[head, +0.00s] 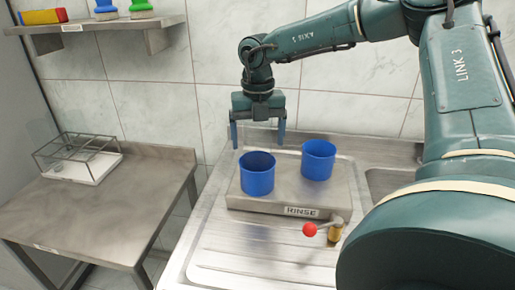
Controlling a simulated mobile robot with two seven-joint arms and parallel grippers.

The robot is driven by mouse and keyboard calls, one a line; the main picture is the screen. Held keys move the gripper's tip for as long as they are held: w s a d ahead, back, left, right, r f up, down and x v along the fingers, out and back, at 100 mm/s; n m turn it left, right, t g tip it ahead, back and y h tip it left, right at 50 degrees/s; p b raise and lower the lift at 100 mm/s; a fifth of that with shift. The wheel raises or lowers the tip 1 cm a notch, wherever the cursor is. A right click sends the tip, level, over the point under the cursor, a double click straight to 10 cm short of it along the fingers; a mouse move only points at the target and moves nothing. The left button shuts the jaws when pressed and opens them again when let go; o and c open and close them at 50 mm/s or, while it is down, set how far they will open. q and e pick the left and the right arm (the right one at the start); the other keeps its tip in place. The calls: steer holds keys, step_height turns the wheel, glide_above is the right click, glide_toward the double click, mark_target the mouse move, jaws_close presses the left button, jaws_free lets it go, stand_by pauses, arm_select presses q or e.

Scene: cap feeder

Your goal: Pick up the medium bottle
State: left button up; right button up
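I see no bottle in the head view. Two open blue cups stand upright on the raised metal block of the sink unit: a left cup (257,178) and a right cup (318,163). My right gripper (258,140) points down with its two blue fingers spread apart and nothing between them. In the picture it is just above the left cup's rim; its exact distance in depth is hard to tell. My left gripper is out of view.
The block carries a RINSE label (301,211); a red-knobbed lever (310,230) stands in front. A metal table (100,215) at left holds a wire rack (80,158). A wall shelf (100,24) holds brushes and a red-yellow box. My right arm covers the right side.

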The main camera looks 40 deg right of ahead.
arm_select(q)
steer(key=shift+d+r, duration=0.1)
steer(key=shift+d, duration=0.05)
arm_select(e)
steer(key=c, duration=1)
steer(key=shift+r, duration=0.1)
arm_select(q)
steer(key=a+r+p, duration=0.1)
steer(key=p, duration=0.3)
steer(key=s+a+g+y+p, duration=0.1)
steer(key=p, duration=0.3)
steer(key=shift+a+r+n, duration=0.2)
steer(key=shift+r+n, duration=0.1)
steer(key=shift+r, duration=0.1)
arm_select(e)
step_height(320, 180, up, 32)
steer(key=shift+f, duration=0.1)
